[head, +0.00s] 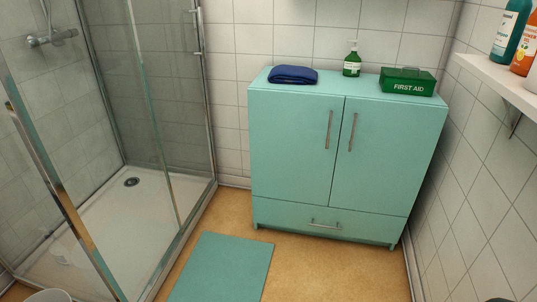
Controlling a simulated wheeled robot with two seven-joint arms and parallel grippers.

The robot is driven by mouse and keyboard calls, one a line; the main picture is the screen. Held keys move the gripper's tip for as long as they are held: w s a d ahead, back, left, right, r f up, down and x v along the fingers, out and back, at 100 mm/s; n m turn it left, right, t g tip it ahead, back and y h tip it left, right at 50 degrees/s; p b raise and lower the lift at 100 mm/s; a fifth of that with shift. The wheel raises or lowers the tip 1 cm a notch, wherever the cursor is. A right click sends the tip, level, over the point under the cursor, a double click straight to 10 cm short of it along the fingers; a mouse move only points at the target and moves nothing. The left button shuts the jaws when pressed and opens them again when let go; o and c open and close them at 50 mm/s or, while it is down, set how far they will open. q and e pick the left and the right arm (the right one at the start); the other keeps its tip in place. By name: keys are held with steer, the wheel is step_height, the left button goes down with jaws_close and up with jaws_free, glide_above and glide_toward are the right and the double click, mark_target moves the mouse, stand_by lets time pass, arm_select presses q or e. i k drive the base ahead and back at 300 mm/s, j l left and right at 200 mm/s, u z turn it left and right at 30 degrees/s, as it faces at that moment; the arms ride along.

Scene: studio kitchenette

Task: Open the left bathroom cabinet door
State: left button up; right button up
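A turquoise bathroom cabinet (325,222) stands against the tiled back wall. Its left door (290,145) is shut and has a vertical metal bar handle (329,130) near its right edge. The right door (387,160) is also shut, with its own vertical handle (352,132) near its left edge. A drawer (375,222) below the doors is shut and has a horizontal handle (324,225). Neither of my grippers shows clearly in the head view.
On the cabinet top are a folded blue towel (292,75), a green soap bottle (352,62) and a green first aid box (407,82). A glass shower (130,130) stands left. A bath mat (222,268) lies on the floor. A shelf (505,80) with bottles juts from the right wall.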

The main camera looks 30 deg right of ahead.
mark_target(294, 136)
steer(key=z, duration=1.9)
steer(key=i+j, duration=0.35)
steer(key=i, duration=0.15)
